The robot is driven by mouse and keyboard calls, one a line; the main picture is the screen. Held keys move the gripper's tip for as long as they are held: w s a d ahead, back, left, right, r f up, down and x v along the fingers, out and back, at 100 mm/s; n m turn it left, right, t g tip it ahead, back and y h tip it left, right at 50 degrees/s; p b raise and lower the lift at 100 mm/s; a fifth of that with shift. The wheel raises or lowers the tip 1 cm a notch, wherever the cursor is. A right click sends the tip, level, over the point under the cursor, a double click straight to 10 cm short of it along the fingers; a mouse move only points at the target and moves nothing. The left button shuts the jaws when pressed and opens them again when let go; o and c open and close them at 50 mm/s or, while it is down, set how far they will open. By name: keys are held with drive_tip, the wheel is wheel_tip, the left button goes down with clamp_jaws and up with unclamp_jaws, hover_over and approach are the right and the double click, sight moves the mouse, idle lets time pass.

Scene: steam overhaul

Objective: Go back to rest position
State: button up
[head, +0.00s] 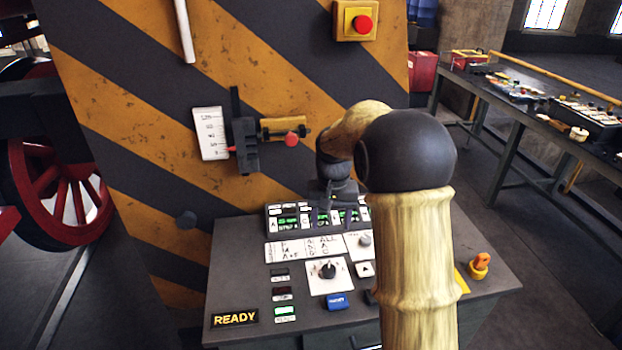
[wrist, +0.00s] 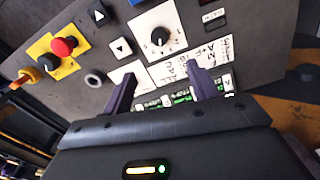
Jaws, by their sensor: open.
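My gripper (head: 333,212) hangs above the back of the control console (head: 235,270), near its row of green-lit displays (head: 290,218). In the wrist view my gripper (wrist: 158,80) shows two dark fingers spread apart with nothing between them. The console panel lies beyond the fingers, with a rotary knob (wrist: 160,38) on a white plate and handwritten white labels (wrist: 200,65). My arm hides the right part of the console in the head view. I cannot tell whether the fingertips touch the panel.
A striped wall (head: 150,130) stands behind the console, with a lever gauge (head: 243,140) and a red emergency button (head: 362,24). A red wheel (head: 60,190) is at left. A workbench (head: 500,100) with parts stands at right. Floor between console and bench looks clear.

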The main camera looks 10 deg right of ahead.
drive_tip(key=shift+s, duration=0.1)
drive_tip(key=s+f+n+t, duration=0.2)
drive_tip(key=s+f, duration=0.1)
drive_tip(key=s, duration=1.7)
drive_tip(key=shift+s+f+t, duration=0.25)
drive_tip(key=shift+s+t, duration=0.05)
drive_tip(key=shift+s, duration=0.05)
